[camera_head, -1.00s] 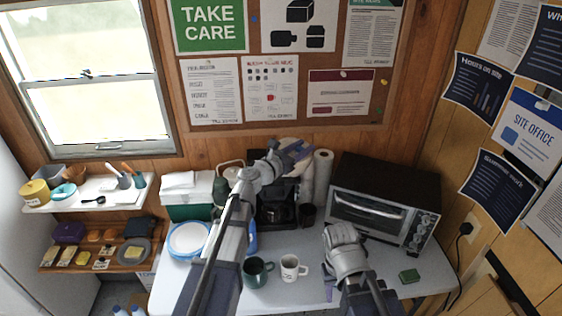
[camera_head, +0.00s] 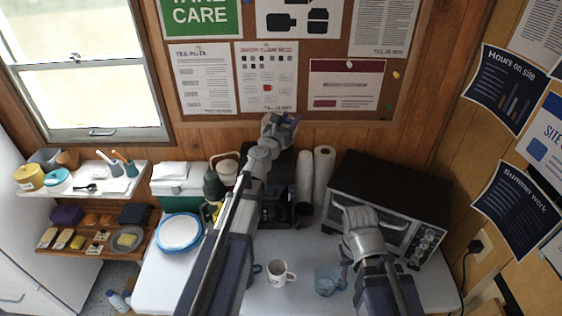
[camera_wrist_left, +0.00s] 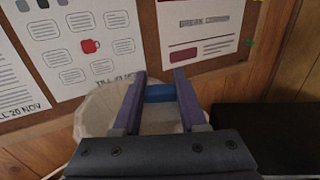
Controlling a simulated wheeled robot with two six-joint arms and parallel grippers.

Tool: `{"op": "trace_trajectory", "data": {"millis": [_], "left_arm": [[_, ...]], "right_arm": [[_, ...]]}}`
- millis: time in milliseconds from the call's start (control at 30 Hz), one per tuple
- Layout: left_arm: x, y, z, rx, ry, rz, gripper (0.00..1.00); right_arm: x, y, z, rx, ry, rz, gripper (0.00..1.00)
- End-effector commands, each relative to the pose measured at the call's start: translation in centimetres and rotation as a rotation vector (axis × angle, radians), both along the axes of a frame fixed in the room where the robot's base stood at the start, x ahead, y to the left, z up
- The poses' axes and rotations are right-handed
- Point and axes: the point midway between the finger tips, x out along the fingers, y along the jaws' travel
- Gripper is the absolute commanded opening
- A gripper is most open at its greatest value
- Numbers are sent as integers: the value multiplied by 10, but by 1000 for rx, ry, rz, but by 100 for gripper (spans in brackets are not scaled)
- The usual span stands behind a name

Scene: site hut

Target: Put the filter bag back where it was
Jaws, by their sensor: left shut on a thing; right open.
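My left gripper (camera_head: 290,122) is raised over the coffee maker (camera_head: 272,208), in front of the wall below the noticeboard. In the left wrist view its purple fingers (camera_wrist_left: 158,92) are closed on a small blue part. The pale, rounded filter bag (camera_wrist_left: 100,106) shows behind and to the left of these fingers. In the head view the bag is mostly hidden by my gripper and arm. My right gripper (camera_head: 343,278) points down over the table, close to a bluish see-through cup (camera_head: 326,281); its fingertips are hard to make out.
A toaster oven (camera_head: 385,205) stands right of the coffee maker, with paper rolls (camera_head: 322,175) between. A white mug (camera_head: 279,272) and blue-rimmed plates (camera_head: 180,233) are on the table (camera_head: 160,280). A green-and-white cool box (camera_head: 178,187) stands at left.

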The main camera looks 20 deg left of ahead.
Motion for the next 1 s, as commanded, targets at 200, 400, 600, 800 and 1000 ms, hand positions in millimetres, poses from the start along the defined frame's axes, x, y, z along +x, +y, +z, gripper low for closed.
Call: {"op": "trace_trajectory", "data": {"millis": [200, 400, 600, 800, 1000], "left_arm": [[0, 0, -17, 0, 0, 0, 0], [0, 0, -48, 0, 0, -1, 0], [0, 0, -65, 0, 0, -1, 0], [0, 0, -66, 0, 0, -1, 0], [0, 0, -89, 0, 0, -1, 0]], "right_arm": [[0, 0, -17, 0, 0, 0, 42], [0, 0, -48, 0, 0, -1, 42], [0, 0, -65, 0, 0, -2, 42], [0, 0, -66, 0, 0, -2, 42], [0, 0, -89, 0, 0, -2, 42]]}}
